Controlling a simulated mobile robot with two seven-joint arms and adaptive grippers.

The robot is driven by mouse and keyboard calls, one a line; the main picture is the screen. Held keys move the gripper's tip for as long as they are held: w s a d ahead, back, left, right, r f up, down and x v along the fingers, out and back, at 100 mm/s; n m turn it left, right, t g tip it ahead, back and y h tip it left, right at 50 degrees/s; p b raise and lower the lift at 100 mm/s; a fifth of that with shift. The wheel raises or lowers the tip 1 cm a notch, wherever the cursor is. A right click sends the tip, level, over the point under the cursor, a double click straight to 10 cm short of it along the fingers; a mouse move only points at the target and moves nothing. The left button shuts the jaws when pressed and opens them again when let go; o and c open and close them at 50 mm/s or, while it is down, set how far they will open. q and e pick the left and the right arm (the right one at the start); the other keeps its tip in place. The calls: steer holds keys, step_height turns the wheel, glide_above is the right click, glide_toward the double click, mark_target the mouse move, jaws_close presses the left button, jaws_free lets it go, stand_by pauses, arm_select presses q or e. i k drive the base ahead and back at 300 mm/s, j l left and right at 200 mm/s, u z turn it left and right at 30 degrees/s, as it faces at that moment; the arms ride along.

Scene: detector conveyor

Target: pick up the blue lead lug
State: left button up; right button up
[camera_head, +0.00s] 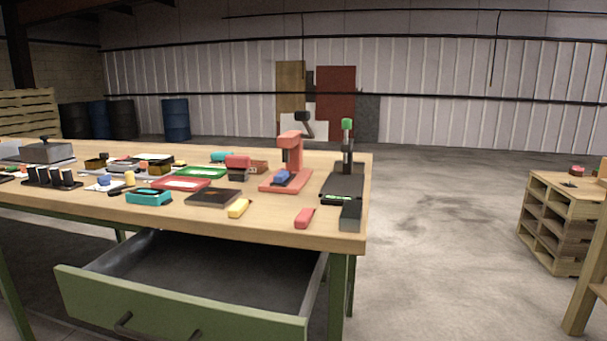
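Two small blue things show on the workbench. A blue piece (283,177) lies on the base of the red press (291,150), near the right end of the bench. Another small blue piece (104,181) lies at the left on a white patch. Both are too small for me to tell which is the blue lead lug. Neither of my grippers is in view.
The workbench (290,235) has an open, empty-looking green drawer (190,300) jutting out in front. A red tray (181,184), a green tray (202,172), a teal holder (148,197) and a black stand (342,182) crowd the top.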

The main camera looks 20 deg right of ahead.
mark_target(284, 175)
steer(key=i+l, duration=0.1)
steer(key=l, duration=0.75)
steer(key=i+l, duration=0.15)
steer(key=l, duration=0.3)
steer(key=i+l, duration=0.1)
steer(key=l, duration=0.3)
steer(key=i+l+z, duration=0.1)
steer(key=l, duration=0.35)
steer(key=i+l, duration=0.1)
steer(key=l, duration=0.35)
steer(key=i+l, duration=0.1)
steer(key=l, duration=0.3)
steer(key=i+l, duration=0.1)
steer(key=l, duration=0.3)
